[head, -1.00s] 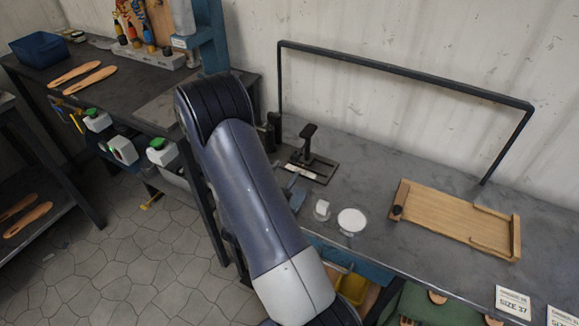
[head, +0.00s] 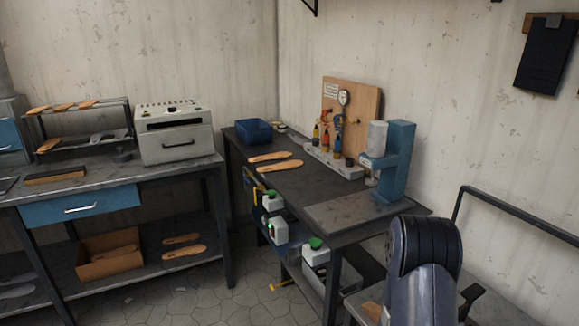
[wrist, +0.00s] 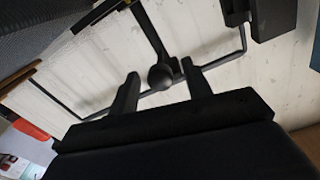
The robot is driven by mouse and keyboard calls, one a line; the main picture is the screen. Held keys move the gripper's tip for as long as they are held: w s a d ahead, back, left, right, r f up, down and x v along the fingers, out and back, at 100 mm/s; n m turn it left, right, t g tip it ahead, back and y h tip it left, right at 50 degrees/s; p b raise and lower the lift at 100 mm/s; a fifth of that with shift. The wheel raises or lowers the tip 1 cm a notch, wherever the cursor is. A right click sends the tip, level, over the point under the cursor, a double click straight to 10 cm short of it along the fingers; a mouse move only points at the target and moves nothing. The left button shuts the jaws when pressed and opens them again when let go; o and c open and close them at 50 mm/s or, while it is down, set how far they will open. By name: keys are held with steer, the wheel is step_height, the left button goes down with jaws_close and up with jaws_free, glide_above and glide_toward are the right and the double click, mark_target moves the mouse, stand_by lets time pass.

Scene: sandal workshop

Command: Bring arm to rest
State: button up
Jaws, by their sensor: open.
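My gripper (wrist: 161,85) shows in the wrist view with its two dark fingers spread apart. Nothing is between the fingers; a dark round knob on a stem shows beyond them, and I cannot tell how far off it is. In the head view a dark blue-grey link of my arm stands at the lower right, and my gripper is out of that picture.
A dark workbench (head: 335,212) with a blue press (head: 398,160), a blue bin (head: 253,131) and two soles stands mid-picture. A left bench (head: 180,166) carries a white oven (head: 175,135). A dark rail frame (head: 520,217) rises beside my arm.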

steer(key=p+x, duration=0.1)
steer(key=x, duration=0.3)
steer(key=shift+w+d+r, duration=0.1)
steer(key=shift+w+d, duration=0.05)
steer(key=shift+d, duration=0.25)
steer(key=shift+w+a, duration=0.15)
